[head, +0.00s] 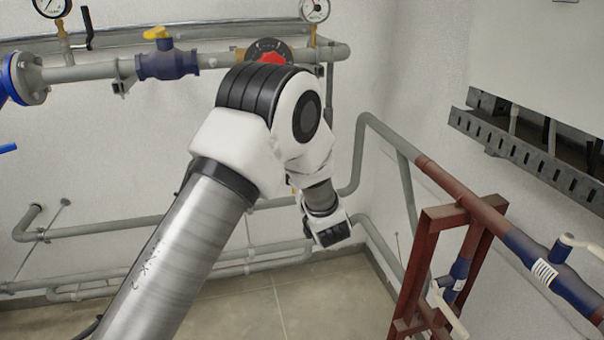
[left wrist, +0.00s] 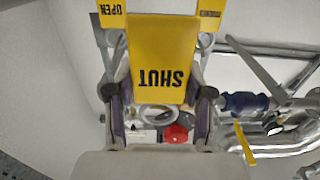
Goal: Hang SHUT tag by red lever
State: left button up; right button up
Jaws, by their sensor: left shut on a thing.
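The yellow SHUT tag (left wrist: 160,50) fills the middle of the left wrist view, its lettering upside down there. My left gripper (left wrist: 157,95) is shut on it, with a finger on either side. In the head view my left arm hides the gripper and tag. A red part (head: 272,58) on a dark round fitting shows just above the arm, partly covered by it; I cannot tell its full shape. Red also shows beyond the fingers in the left wrist view (left wrist: 176,133). My right gripper is not in view.
A yellow piece lettered OPEN (left wrist: 112,12) and another yellow piece (left wrist: 210,12) show at the left wrist view's top edge. A blue valve (head: 168,64) with a yellow lever (head: 156,33) is left of the red part. A red-brown frame (head: 428,250) stands at right.

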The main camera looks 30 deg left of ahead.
pick_arm(q)
jog(key=shift+w+a, duration=0.1)
jog(key=shift+x, duration=0.9)
jog(key=shift+a, duration=0.1)
jog(key=x, duration=1.5)
dwell(2.2)
jog(key=shift+w+r, duration=0.1)
jog(key=shift+w, duration=0.05)
jog(key=shift+d, duration=0.2)
jog(key=p+v, duration=0.1)
jog(key=v, duration=0.7)
jog(key=shift+r, duration=0.25)
dwell(0.5)
